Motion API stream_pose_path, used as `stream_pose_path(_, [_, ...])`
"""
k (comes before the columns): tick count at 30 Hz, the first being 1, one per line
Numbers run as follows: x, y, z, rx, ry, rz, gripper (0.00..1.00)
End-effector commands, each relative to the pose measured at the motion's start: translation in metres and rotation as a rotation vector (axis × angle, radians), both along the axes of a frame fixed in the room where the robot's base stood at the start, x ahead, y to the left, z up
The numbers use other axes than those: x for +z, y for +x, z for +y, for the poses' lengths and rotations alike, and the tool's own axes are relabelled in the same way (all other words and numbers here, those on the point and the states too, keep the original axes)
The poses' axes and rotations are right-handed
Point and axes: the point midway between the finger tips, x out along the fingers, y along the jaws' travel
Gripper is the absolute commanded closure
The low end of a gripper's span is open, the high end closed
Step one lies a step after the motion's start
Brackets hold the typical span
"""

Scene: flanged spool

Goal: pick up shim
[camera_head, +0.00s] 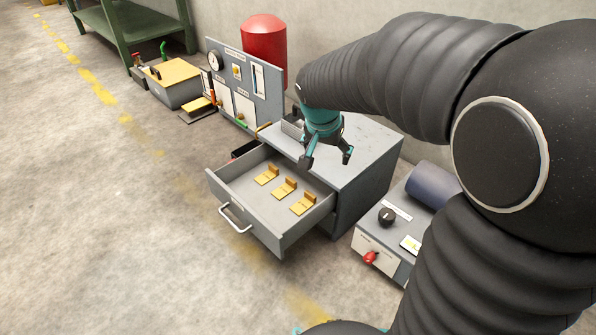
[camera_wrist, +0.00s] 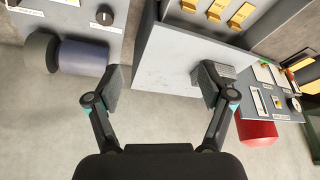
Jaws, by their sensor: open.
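Three yellow-brown L-shaped shims lie in a row in the open grey drawer: the left shim (camera_head: 266,175), the middle shim (camera_head: 284,188) and the right shim (camera_head: 303,204). They also show at the top of the wrist view, with one shim (camera_wrist: 216,9) near the middle of the row. My gripper (camera_head: 328,158) is open and empty. It is above the grey cabinet top, behind the drawer as the head view shows it. In the wrist view my gripper (camera_wrist: 170,88) has its fingers wide apart over the cabinet's edge and the floor.
The drawer (camera_head: 222,188) juts from the cabinet (camera_head: 370,145). A gauge panel (camera_head: 250,85) and a red cylinder (camera_head: 264,42) stand behind it. A control box (camera_head: 385,235) with a blue-grey cylinder (camera_head: 433,186) stands at right. Floor in front is clear.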

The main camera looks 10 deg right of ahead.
Motion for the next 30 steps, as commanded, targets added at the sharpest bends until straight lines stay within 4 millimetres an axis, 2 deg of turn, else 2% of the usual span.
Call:
stream_pose_path(1, [-0.022, 0.017, 0.003, -0.032, -0.002, 0.010, 0.19])
stream_pose_path(5, [-0.064, 0.056, 0.009, -0.123, -0.007, 0.012, 0.19])
stream_pose_path(9, [-0.116, 0.094, 0.018, -0.216, -0.014, 0.008, 0.19])
stream_pose_path(15, [-0.183, 0.132, 0.031, -0.321, -0.018, -0.004, 0.19])
stream_pose_path(18, [-0.205, 0.143, 0.035, -0.355, -0.020, -0.010, 0.19])
stream_pose_path(23, [-0.223, 0.151, 0.037, -0.381, -0.020, -0.016, 0.19])
stream_pose_path(30, [-0.259, 0.159, 0.026, -0.385, -0.020, -0.014, 0.19])
